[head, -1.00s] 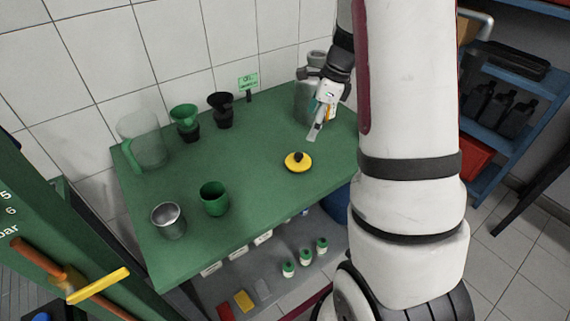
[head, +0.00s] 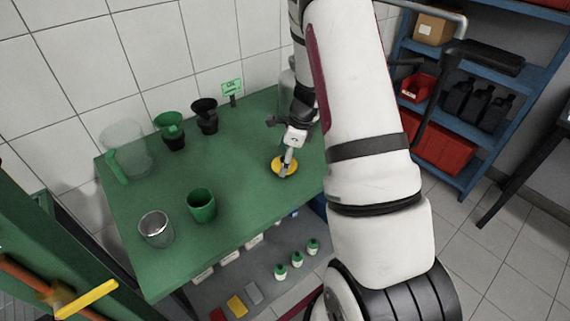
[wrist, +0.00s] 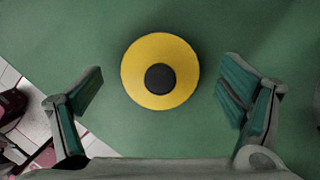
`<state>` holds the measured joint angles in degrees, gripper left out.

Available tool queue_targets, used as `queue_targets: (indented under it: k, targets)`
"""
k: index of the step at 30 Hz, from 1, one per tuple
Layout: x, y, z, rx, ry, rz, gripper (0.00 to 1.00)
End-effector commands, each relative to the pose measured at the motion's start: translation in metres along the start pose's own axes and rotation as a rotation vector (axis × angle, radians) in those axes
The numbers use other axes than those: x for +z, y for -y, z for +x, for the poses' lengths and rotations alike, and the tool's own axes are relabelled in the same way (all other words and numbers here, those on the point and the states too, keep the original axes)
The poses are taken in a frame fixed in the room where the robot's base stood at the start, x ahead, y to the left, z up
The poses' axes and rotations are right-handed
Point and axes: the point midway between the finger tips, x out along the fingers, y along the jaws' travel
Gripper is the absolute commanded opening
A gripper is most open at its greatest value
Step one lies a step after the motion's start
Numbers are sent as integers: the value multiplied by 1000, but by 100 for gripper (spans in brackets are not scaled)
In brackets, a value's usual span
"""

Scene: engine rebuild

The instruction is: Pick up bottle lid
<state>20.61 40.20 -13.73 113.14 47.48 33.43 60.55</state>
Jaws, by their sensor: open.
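The bottle lid is a round yellow disc with a black knob, lying on the green table. In the head view the lid (head: 277,167) is partly hidden behind my gripper (head: 284,173). In the wrist view the lid (wrist: 160,55) is in full sight, a little above the picture's middle. My gripper (wrist: 165,95) is open and empty above the table, with a finger to the left and right of the lid. The lid sits between the fingers in the picture, slightly beyond their tips, apart from both.
On the green table (head: 180,225) stand a green cup (head: 201,206), a metal cup (head: 156,230), a clear jug (head: 130,150), a green funnel (head: 170,128) and a black funnel (head: 205,115). A metal container (head: 288,92) is partly hidden behind my arm. The surface around the lid is clear.

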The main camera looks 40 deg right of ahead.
Motion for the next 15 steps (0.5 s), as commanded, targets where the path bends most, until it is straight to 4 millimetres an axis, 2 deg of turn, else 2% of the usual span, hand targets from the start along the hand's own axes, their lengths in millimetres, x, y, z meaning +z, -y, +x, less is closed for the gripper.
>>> queue_targets:
  k: [9, 15]
  targets:
    - [0, 0, 6, 0, 1, 0, 89]
    - [0, 0, 6, 0, 1, 0, 47]
